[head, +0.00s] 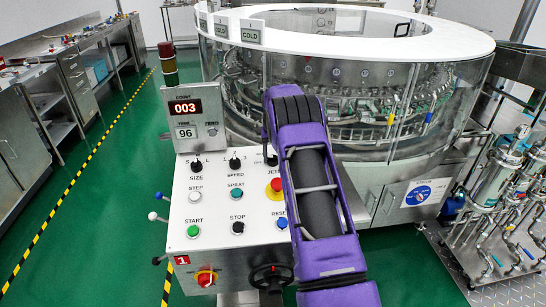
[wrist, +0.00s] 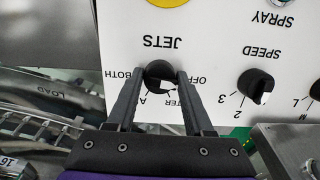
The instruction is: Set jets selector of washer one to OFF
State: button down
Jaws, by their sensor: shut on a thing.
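The white control panel (head: 222,205) of washer one, marked with a red 1, stands in front of the round washer. Its black jets selector (wrist: 158,70) is in the wrist view, below the upside-down JETS label. BOTH, OFF and partly hidden A and TER labels surround it. My gripper (wrist: 163,78) has its two fingers on either side of the selector, shut on it. The selector's white mark seems to face the lower part of the dial, but I cannot tell which label it meets. In the head view my purple arm hides the gripper and most of the selector.
The speed selector (wrist: 257,86) sits close to the right of my gripper in the wrist view. A red emergency button (head: 275,186) and the blue reset button (head: 281,223) are close to my arm. The clear round washer (head: 350,80) rises behind.

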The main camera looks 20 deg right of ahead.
dwell(0.3)
jog(key=shift+c, duration=1.6)
grip_release()
notch_tip(320, 180, up, 17)
jog(key=s+p, duration=0.1)
jog(key=s, duration=0.1)
jog(key=shift+a, duration=0.3)
jog(key=shift+s+r, duration=0.1)
